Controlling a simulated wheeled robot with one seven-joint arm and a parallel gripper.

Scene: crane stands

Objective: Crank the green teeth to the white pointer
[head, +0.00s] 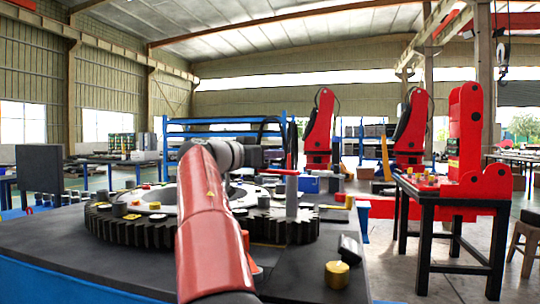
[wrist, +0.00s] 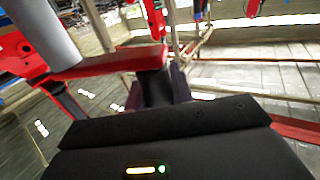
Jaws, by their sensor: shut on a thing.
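A large dark toothed gear (head: 150,232) lies flat on a dark table, partly hidden behind my red arm. I make out no green teeth and no white pointer. A grey post (head: 291,197) stands at the gear's right side with a red crank arm (head: 281,172) at its top. In the wrist view the grey post (wrist: 45,35) and red crank arm (wrist: 95,68) show at upper left. My gripper (wrist: 155,92) is shut on the black crank handle (wrist: 154,84) at the end of that arm. In the head view the grip is small and unclear.
A yellow cylinder (head: 337,274) and a dark block (head: 349,248) lie on the table's front right. Small yellow and dark pieces sit on the gear. A black table (head: 450,200) with red machinery stands at the right, with open floor between.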

